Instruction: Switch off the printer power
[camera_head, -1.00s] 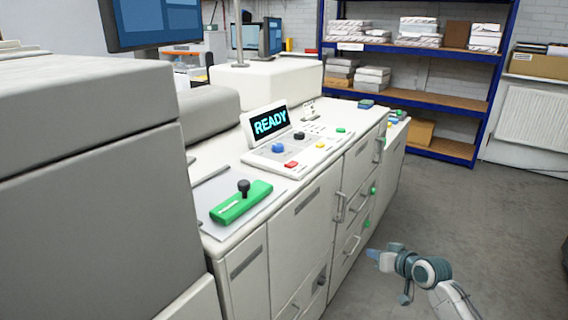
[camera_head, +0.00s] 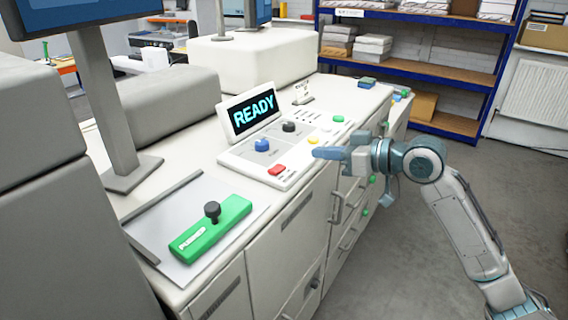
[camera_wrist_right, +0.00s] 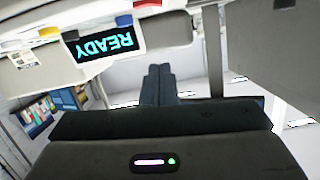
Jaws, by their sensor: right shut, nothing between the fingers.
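The printer (camera_head: 300,215) is a long white machine with a lit display (camera_head: 253,112) reading READY, which also shows upside down in the wrist view (camera_wrist_right: 105,43). Its sloped control panel (camera_head: 283,182) carries blue, black, red, yellow and green knobs or buttons. A green block (camera_head: 228,222) with a black knob (camera_head: 212,211) lies on a grey plate nearer me; its white lettering is too small to read surely. My right gripper (camera_head: 318,153) is shut and empty beside the panel's right edge, near the yellow button (camera_head: 313,140). Its closed fingers (camera_wrist_right: 160,85) show in the wrist view. My left gripper is not in view.
A monitor on a grey post (camera_head: 105,110) stands on the machine at left. Door and drawer handles (camera_head: 337,208) stick out from the printer's front. Blue shelves (camera_head: 410,68) stand behind. The grey floor (camera_head: 420,260) at right is clear.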

